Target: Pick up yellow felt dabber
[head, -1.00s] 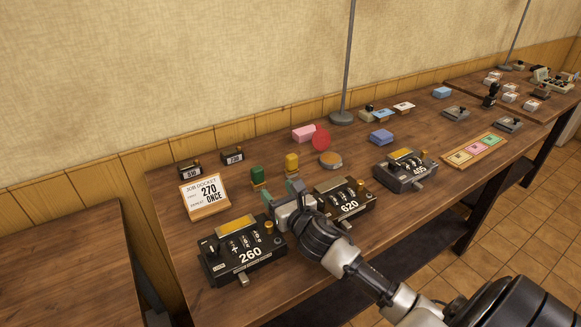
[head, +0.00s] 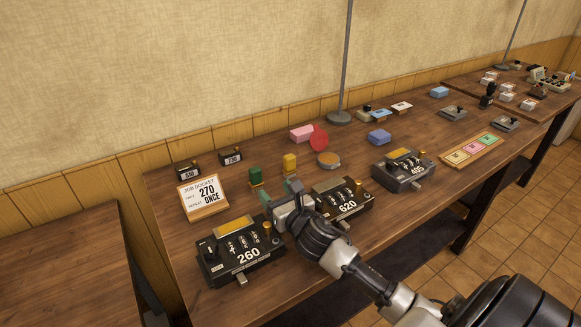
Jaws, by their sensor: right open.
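The yellow felt dabber (head: 290,162) stands upright on the table, between a green dabber (head: 255,176) on its left and a round tin on its right. My right gripper (head: 280,192) is open and empty. Its fingers point away from me toward the two dabbers, a short way in front of them and apart from the yellow one. My left gripper is not in view.
The press marked 260 (head: 242,253) is left of my right gripper, and the press marked 620 (head: 343,201) is close on its right. A round tin (head: 328,159) stands right of the yellow dabber. A job docket (head: 203,196) stands at left.

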